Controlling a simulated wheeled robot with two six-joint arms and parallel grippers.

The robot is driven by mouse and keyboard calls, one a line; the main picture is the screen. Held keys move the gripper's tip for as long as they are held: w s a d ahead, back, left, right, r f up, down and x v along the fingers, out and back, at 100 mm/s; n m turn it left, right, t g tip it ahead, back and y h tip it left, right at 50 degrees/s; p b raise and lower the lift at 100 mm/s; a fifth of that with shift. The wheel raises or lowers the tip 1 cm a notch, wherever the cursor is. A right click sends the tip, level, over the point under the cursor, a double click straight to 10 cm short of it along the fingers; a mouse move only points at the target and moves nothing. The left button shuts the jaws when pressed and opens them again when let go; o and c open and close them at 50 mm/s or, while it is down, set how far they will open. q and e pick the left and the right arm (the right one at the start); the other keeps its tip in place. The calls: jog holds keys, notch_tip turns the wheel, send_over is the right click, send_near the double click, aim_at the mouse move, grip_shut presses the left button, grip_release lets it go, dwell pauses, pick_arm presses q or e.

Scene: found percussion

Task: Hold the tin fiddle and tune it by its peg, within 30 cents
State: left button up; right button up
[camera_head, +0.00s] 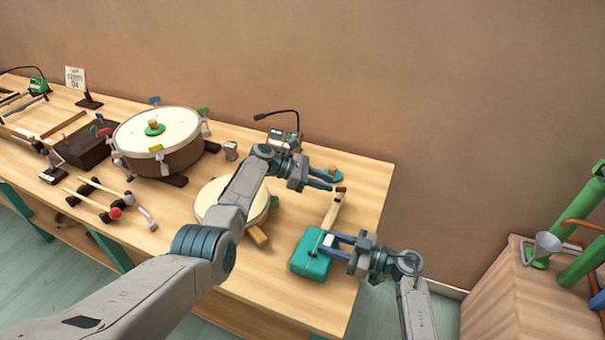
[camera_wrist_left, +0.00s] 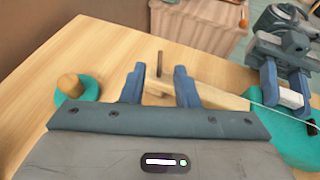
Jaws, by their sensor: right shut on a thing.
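The tin fiddle has a teal tin body (camera_head: 309,263) at the table's front right and a pale wooden neck (camera_head: 333,210) running away from it. In the left wrist view the neck (camera_wrist_left: 225,98) ends below a dark upright peg (camera_wrist_left: 159,64), and a thin string runs toward the teal body (camera_wrist_left: 283,135). My left gripper (camera_head: 335,180) is open at the neck's far end. In the left wrist view its fingertips (camera_wrist_left: 159,70) appear on either side of the peg; contact cannot be told. My right gripper (camera_head: 325,243) is shut on the fiddle at a white part by the body.
A teal disc with a wooden knob (camera_wrist_left: 70,87) lies beside the neck's far end. A small device with a thin curved arm (camera_head: 284,136) stands behind. A round drum (camera_head: 205,205) lies left, partly behind my left arm. A larger drum (camera_head: 165,160) and mallets lie farther left.

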pick_arm(q)
jog(key=v, duration=0.8)
jog(key=y, duration=0.9)
send_near(341, 190)
jog(key=x, duration=0.7)
jog(key=shift+w+d+f, duration=0.2)
jog(key=shift+f, duration=0.1)
grip_shut()
